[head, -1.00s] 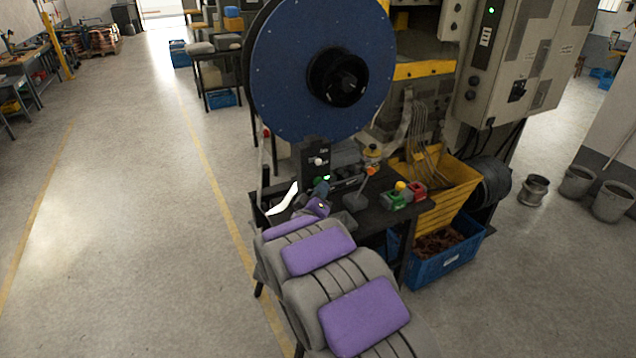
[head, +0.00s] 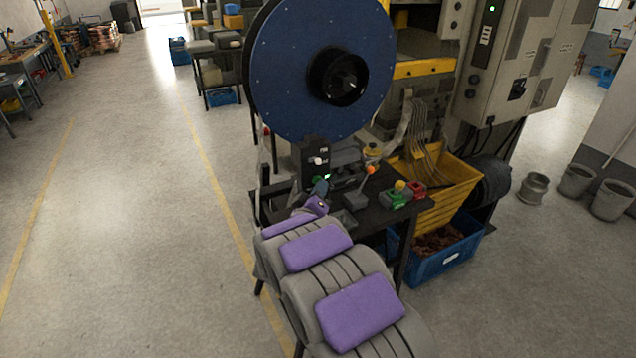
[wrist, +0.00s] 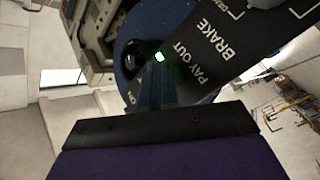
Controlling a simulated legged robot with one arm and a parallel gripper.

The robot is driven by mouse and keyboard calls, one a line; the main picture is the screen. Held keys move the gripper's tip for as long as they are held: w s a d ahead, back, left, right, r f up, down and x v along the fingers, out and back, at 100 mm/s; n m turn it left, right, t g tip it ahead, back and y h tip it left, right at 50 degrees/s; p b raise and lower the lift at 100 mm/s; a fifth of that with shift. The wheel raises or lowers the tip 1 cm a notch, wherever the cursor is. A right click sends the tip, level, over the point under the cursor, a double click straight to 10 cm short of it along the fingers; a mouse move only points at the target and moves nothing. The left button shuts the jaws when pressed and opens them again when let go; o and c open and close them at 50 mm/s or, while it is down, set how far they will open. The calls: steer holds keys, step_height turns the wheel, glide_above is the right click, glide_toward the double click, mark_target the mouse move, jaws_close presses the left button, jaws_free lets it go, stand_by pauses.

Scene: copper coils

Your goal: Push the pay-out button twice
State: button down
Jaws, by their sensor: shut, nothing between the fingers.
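The black control box (head: 315,154) stands below the blue reel, with a white knob (head: 318,161) and a small lit green lamp (head: 327,177) on its face. In the wrist view the panel (wrist: 213,62) carries the words PAY OUT and BRAKE, and the lit green lamp (wrist: 160,57) shows at my fingertips. My gripper (head: 322,185) is shut and empty, its tip at the lower part of the box; it also shows in the wrist view (wrist: 157,68). Green edges show beside the fingers. The fingers hide most of the pay-out button, so contact or pressing cannot be told.
The large blue reel (head: 322,60) rises above the box. On the black bench (head: 372,208) stand an orange-tipped lever (head: 369,171) and green and red button boxes (head: 398,198). A yellow chute (head: 435,200) and a blue crate (head: 447,262) are to the right. Open floor lies left.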

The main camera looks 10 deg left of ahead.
steer(key=shift+s+d, duration=0.45)
steer(key=shift+s, duration=0.25)
steer(key=s+d, duration=0.1)
steer(key=s, duration=0.1)
steer(key=s+d, duration=0.2)
stand_by(0.5)
stand_by(0.4)
steer(key=s+d+f+m+g+y+b, duration=0.1)
steer(key=s+d+g, duration=0.5)
steer(key=s, duration=1)
steer(key=s+d+f+m+g+y+b, duration=0.1)
steer(key=s+d+m+g, duration=0.3)
steer(key=s, duration=1.2)
steer(key=s+d+f+m+g+y+b, duration=0.2)
steer(key=s+d+g, duration=0.6)
steer(key=s, duration=0.7)
steer(key=shift+s+d+f+g+b, duration=0.35)
steer(key=shift+g+b, duration=0.2)
steer(key=shift+g, duration=0.55)
